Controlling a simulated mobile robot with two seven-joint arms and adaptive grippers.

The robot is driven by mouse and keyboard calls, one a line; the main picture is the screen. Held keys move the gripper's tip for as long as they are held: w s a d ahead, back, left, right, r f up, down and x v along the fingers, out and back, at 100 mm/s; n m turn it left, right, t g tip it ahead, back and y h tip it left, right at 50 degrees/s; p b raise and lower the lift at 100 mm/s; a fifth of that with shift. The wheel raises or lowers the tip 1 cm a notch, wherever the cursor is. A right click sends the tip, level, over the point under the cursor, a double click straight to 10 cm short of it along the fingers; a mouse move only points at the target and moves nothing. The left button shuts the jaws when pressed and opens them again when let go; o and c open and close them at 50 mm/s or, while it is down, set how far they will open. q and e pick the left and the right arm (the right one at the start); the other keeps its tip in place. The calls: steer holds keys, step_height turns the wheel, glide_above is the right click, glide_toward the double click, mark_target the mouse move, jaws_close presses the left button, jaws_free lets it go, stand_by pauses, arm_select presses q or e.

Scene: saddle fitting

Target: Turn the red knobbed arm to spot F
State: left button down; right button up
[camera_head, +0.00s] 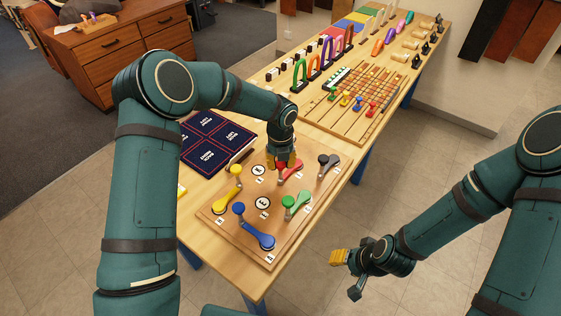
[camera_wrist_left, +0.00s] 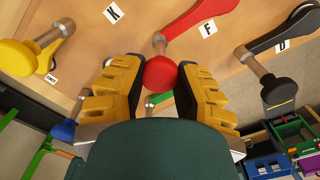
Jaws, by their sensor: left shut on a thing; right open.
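The red knobbed arm (camera_head: 291,175) lies on a wooden board (camera_head: 232,222) on the table. Its red knob (camera_wrist_left: 160,73) stands on a metal post between the yellow fingers of my left gripper (camera_head: 283,163) in the left wrist view. My right gripper (camera_head: 346,272) is open and empty, off the table's right side.
Yellow (camera_head: 228,198), blue (camera_head: 255,235), green (camera_head: 296,206) and black (camera_head: 327,167) knobbed arms share the board around the red one. A navy mat (camera_head: 208,140) lies behind left. A bead frame and other toys fill the table's far part. The floor at right is clear.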

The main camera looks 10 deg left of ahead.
arm_select(q)
steer(key=shift+s+f, duration=0.15)
steer(key=shift+f, duration=0.1)
steer(key=c, duration=0.6)
jaws_free()
steer(key=shift+o, duration=0.2)
steer(key=shift+r, duration=0.1)
steer(key=shift+r, duration=0.5)
step_height(320, 180, up, 11)
